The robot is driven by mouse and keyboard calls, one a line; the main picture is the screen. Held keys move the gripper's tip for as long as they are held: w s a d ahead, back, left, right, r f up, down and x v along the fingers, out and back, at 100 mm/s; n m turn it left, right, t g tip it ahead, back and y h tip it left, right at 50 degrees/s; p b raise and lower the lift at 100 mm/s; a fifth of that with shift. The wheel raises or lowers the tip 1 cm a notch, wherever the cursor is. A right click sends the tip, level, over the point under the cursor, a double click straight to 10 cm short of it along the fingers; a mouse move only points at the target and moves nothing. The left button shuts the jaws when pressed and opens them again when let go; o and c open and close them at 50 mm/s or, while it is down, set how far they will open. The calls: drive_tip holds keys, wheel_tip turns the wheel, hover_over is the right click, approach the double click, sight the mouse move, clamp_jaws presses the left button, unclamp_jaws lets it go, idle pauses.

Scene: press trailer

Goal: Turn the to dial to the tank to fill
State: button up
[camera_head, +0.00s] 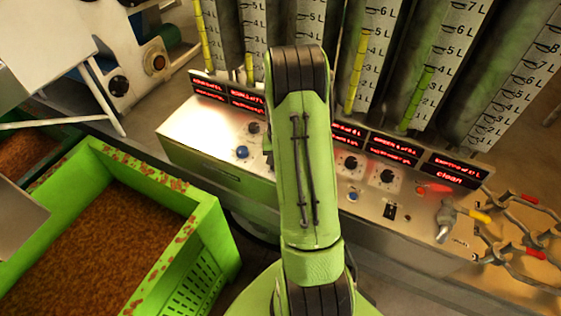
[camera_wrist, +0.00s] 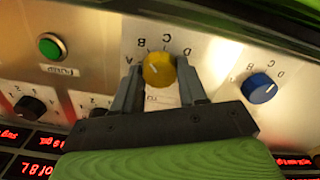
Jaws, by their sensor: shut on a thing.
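In the wrist view, a yellow dial (camera_wrist: 160,66) sits on the metal panel, with letters around its far side. Its pale pointer mark seems to face the upper left of the picture; which letter it meets is unclear. My gripper (camera_wrist: 157,73) has one finger on each side of the yellow dial and is shut on it. A blue dial (camera_wrist: 260,88) with its own letters is to the right, apart from the gripper. No readable label tells me which is the "to" dial. In the head view my arm hides the gripper and yellow dial; the blue dial (camera_head: 242,152) shows left of it.
A green button (camera_wrist: 51,47) and black knobs (camera_wrist: 32,107) are on the panel. Red displays (camera_head: 392,147) line its back, below tall graduated tanks (camera_head: 447,60). A green crate (camera_head: 185,252) of brown material stands at left.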

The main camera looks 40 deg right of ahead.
drive_tip(key=o, duration=1.1)
drive_tip(key=shift+c, duration=0.2)
wheel_tip(320, 180, up, 16)
drive_tip(key=p, duration=0.2)
